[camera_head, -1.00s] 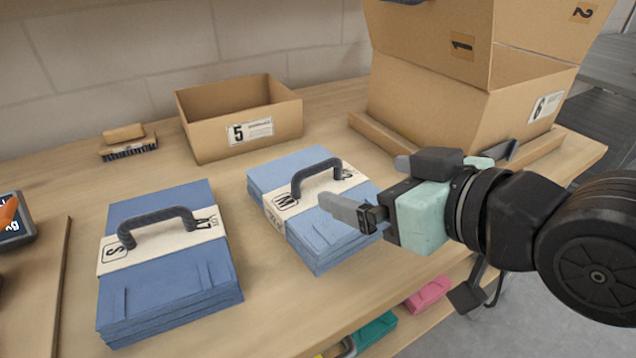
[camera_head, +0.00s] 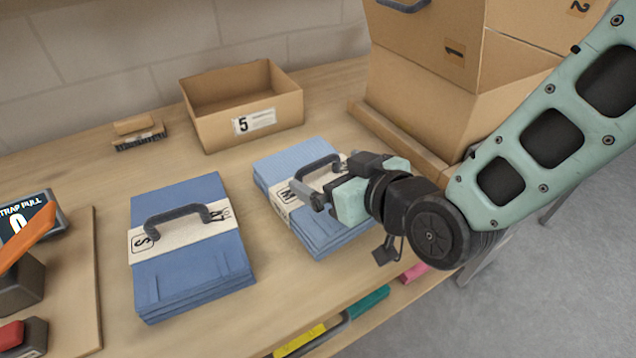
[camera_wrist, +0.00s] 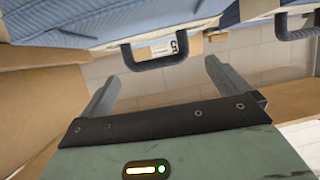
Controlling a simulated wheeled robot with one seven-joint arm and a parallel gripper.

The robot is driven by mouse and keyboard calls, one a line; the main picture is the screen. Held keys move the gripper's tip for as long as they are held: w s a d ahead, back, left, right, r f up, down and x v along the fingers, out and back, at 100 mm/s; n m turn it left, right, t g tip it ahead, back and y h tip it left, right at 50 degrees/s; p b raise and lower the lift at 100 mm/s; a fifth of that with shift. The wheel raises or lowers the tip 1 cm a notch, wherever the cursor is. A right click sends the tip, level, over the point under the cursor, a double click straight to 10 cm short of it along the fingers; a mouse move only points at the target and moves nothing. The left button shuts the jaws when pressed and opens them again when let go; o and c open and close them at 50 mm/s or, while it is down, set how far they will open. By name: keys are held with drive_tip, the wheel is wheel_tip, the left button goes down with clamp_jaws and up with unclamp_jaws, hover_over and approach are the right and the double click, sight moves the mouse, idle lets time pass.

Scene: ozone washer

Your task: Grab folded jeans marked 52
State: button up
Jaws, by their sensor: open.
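Two folded blue jeans stacks lie on the wooden table, each with a pale paper band and a dark grey handle. The left stack (camera_head: 190,275) is marked S. The right stack (camera_head: 330,238) is marked M. I cannot make out a 52 on either band. My gripper (camera_head: 325,182) is open and empty, low over the right stack beside its handle (camera_head: 312,165), partly covering the band. In the wrist view the handle (camera_wrist: 155,62) lies ahead of my open fingers (camera_wrist: 161,74), roughly between their tips. I cannot tell whether they touch it.
An open cardboard box marked 5 (camera_head: 212,128) stands behind the stacks. Larger stacked boxes (camera_head: 415,100) stand at the back right. A brush (camera_head: 138,135) lies at the back left. A strapping tool (camera_head: 22,265) is at the left edge. Coloured items (camera_head: 300,340) sit on a lower shelf.

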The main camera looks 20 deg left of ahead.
sight(319, 162)
drive_tip(key=shift+w+p+x, duration=0.2)
drive_tip(key=shift+p+x, duration=0.65)
drive_tip(key=shift+x, duration=1.8)
drive_tip(key=shift+r, duration=0.15)
drive_tip(key=c, duration=1.2)
drive_tip(key=shift+r, duration=0.1)
drive_tip(key=c, duration=0.4)
